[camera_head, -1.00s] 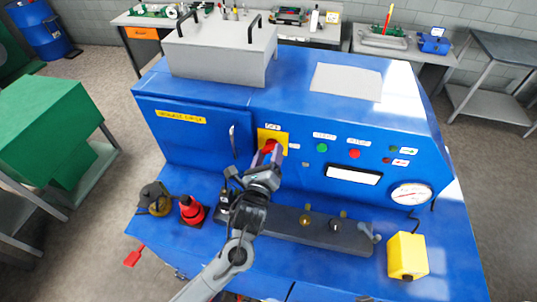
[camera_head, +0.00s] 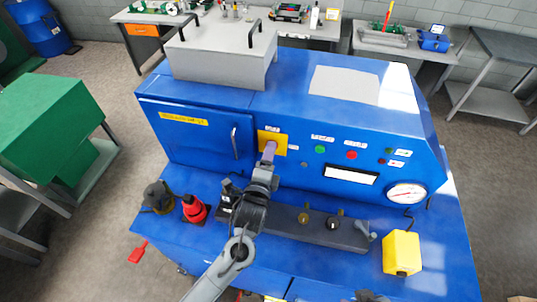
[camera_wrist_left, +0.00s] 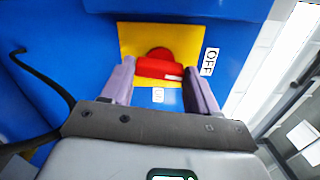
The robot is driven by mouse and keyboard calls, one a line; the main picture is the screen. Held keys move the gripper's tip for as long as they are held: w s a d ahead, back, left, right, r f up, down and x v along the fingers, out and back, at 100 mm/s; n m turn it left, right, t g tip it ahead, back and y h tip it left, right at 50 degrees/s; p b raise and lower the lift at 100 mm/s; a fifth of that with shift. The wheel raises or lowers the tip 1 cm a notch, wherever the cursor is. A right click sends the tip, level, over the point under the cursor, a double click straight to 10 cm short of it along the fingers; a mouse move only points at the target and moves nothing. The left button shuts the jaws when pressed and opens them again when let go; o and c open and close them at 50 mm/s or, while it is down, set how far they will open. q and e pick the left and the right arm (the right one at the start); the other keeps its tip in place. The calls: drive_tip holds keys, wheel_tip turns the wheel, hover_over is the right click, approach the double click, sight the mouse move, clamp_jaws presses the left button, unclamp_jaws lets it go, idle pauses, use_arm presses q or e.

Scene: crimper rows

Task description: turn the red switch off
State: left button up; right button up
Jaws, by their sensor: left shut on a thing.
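The red switch (camera_wrist_left: 158,66) sits on a yellow plate (camera_wrist_left: 185,38) on the blue machine's front. In the left wrist view its red handle lies across the gap between my fingers, and a white mark on it lies toward its right end, on the side of the OFF label (camera_wrist_left: 209,62). A second small label (camera_wrist_left: 158,95) is below the switch there. My left gripper (camera_wrist_left: 158,82) is shut on the handle. In the head view, my left gripper (camera_head: 268,151) is at the yellow plate (camera_head: 281,139) and hides the switch.
Green (camera_head: 320,149) and red (camera_head: 352,155) buttons and a gauge (camera_head: 406,194) are right of the switch. A cabinet handle (camera_head: 235,143) stands close on its left. A red object (camera_head: 194,208) and yellow box (camera_head: 402,253) stand on the ledge.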

use_arm(q)
drive_tip(key=shift+n, duration=0.8)
drive_tip(key=o, duration=1.1)
drive_tip(key=shift+c, duration=0.2)
drive_tip(key=b+v, duration=0.1)
drive_tip(key=v, duration=0.8)
drive_tip(key=shift+s+a+f+b, duration=0.1)
drive_tip(key=shift+s+b, duration=0.25)
drive_tip(key=shift+s+a, duration=0.15)
drive_tip(key=shift+s, duration=0.4)
